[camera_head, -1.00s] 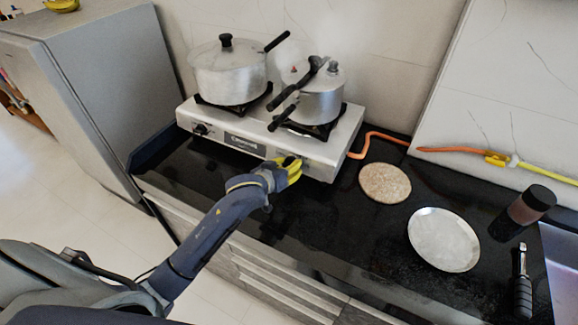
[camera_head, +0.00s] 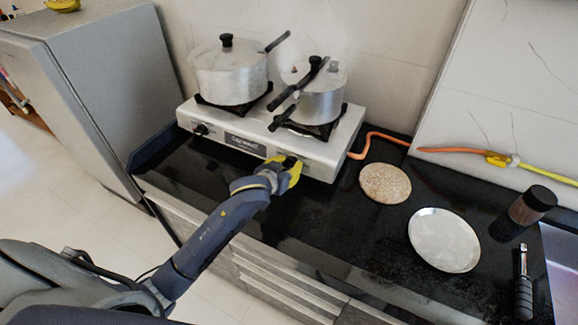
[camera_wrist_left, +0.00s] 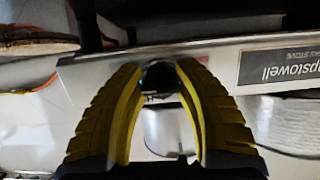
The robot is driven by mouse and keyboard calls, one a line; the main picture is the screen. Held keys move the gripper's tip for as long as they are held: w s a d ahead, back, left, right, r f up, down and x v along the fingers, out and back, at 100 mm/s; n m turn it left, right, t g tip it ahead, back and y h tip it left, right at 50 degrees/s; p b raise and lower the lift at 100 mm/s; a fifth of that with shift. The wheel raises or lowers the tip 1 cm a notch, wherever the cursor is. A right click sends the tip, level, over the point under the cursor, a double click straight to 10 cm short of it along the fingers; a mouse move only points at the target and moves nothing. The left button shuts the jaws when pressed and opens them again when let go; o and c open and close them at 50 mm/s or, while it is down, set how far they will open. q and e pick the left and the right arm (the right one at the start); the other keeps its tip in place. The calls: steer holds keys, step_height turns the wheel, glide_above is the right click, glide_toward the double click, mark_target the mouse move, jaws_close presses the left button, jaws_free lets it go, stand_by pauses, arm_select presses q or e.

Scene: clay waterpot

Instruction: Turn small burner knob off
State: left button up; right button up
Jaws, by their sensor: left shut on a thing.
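A silver two-burner gas stove (camera_head: 240,145) stands on the black counter against the wall. The small burner's black knob (camera_head: 291,161) is on the right part of its front panel. My left gripper (camera_head: 284,170), with yellow fingers, is at this knob and shut on it, one finger on each side. In the left wrist view, the dark knob (camera_wrist_left: 159,77) sits between the fingertips of the left gripper (camera_wrist_left: 160,72). The angle of the knob cannot be told. The other black knob (camera_head: 201,130) is on the left part of the panel. My right gripper is out of view.
A large pot (camera_head: 228,75) and a smaller pressure cooker (camera_head: 318,97) stand on the burners, handles sticking out. An orange hose (camera_head: 380,136) runs right.

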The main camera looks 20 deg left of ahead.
arm_select(q)
steer(key=o, duration=1.2)
steer(key=shift+o, duration=0.2)
steer(key=shift+s, duration=0.1)
steer(key=v, duration=1.2)
